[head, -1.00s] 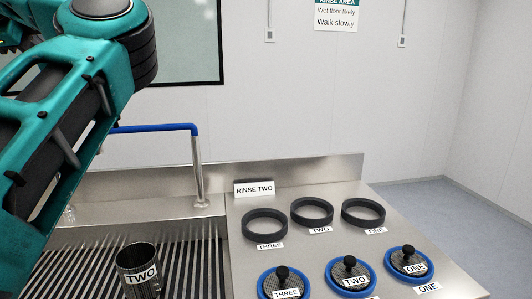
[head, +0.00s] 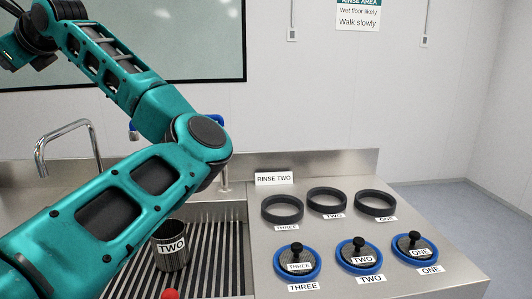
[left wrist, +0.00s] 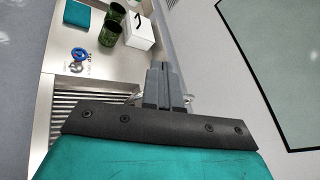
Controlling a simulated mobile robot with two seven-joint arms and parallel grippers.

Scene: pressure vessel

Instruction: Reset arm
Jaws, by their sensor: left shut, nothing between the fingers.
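My left arm enters the head view from the lower left, bends at an elbow above the sink and runs back to the upper left. My left gripper shows clearly in the left wrist view (left wrist: 163,70). Its fingers are together with nothing between them, raised clear of the counter. A dark cup marked TWO (head: 172,253) stands upright on the ribbed sink rack (head: 212,270), apart from the gripper. My right gripper is in neither current view.
Three dark rings (head: 282,208) and three blue-rimmed lids (head: 297,262) with black knobs sit on the steel counter, by a RINSE TWO sign (head: 273,178). A faucet (head: 68,135) stands left. Green cups (left wrist: 111,33) and a white box (left wrist: 139,31) show in the wrist view.

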